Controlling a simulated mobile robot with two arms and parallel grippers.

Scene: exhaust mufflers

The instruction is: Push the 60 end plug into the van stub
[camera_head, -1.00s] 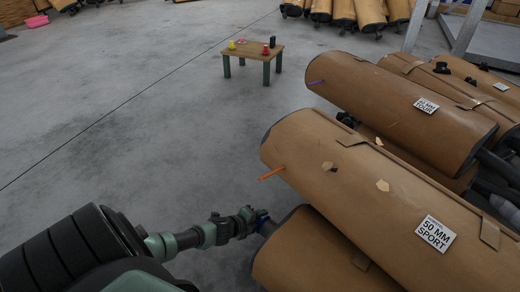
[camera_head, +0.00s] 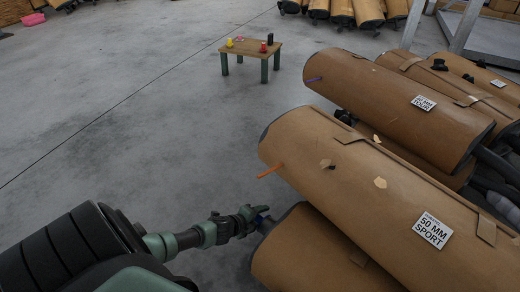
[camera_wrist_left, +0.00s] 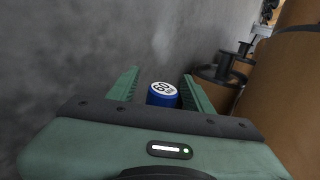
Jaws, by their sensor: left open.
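The 60 end plug (camera_wrist_left: 162,94) is blue with a white face marked 60. In the left wrist view it sits between the two green fingers of my open left gripper (camera_wrist_left: 161,74), with gaps on both sides. In the head view my left gripper (camera_head: 256,214) is at the left end of the lowest wrapped muffler (camera_head: 305,245), where a bit of blue plug (camera_head: 262,209) shows. I cannot tell how far the plug is in a stub, because the stub behind it is hidden. My right gripper is not in view.
Wrapped mufflers are stacked at the right; one (camera_head: 375,185) is labelled 50 MM SPORT and has an orange rod (camera_head: 269,171). Dark pipe ends (camera_wrist_left: 222,75) lie right of the gripper. A small table (camera_head: 252,49) with small items stands behind on open floor.

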